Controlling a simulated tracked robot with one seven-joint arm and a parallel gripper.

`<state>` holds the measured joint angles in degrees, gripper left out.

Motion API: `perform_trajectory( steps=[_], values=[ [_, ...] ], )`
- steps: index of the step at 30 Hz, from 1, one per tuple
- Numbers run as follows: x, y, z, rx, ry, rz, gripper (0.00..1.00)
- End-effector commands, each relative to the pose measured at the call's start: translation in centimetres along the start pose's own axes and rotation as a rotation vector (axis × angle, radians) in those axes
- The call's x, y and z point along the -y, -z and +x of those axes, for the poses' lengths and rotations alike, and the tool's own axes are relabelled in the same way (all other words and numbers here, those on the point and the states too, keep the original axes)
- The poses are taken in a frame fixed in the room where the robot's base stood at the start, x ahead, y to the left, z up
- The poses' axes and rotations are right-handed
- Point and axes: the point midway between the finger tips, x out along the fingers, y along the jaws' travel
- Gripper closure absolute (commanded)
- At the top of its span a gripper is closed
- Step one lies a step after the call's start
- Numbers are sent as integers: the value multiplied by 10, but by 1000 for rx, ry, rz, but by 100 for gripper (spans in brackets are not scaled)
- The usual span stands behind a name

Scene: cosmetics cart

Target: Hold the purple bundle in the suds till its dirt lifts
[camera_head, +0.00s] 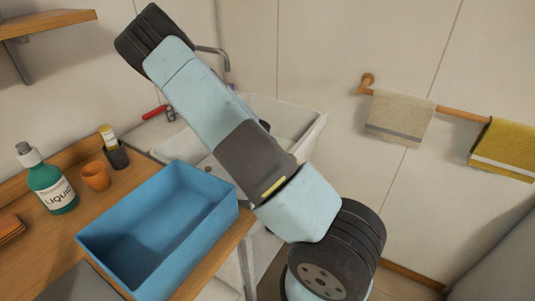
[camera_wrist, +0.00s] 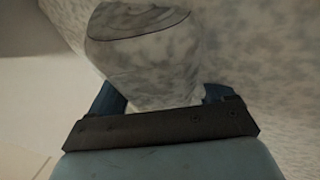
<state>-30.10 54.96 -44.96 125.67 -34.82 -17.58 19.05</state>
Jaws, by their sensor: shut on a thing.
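In the wrist view my gripper (camera_wrist: 160,98) has its two dark blue fingers on either side of a pale, mottled grey-white thing (camera_wrist: 145,62). It is shut on this thing. No purple shows on it there; it may be the bundle under foam, but I cannot tell. A mottled whitish surface like suds (camera_wrist: 265,60) lies behind and to the right of it. In the head view my arm reaches over the white sink (camera_head: 310,125) and hides my gripper and most of the basin. Only a tiny purplish patch (camera_head: 231,86) shows beside the arm, too small to identify.
A blue bin (camera_head: 215,220) stands on the wooden counter, left of my arm. Near it are a green liquid bottle (camera_head: 52,185), an orange cup (camera_head: 96,176) and a dark holder (camera_head: 117,154). A tap (camera_head: 215,52) rises behind the sink. Towels (camera_head: 398,116) hang at right.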

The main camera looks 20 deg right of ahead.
Motion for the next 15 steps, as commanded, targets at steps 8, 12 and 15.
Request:
perform_trajectory(
  steps=[8,12,15],
  values=[
    [16,-11,2,23,14,-18,48],
    [17,-11,0,20,14,-19,48],
    [16,-11,0,18,14,-19,48]
  ],
)
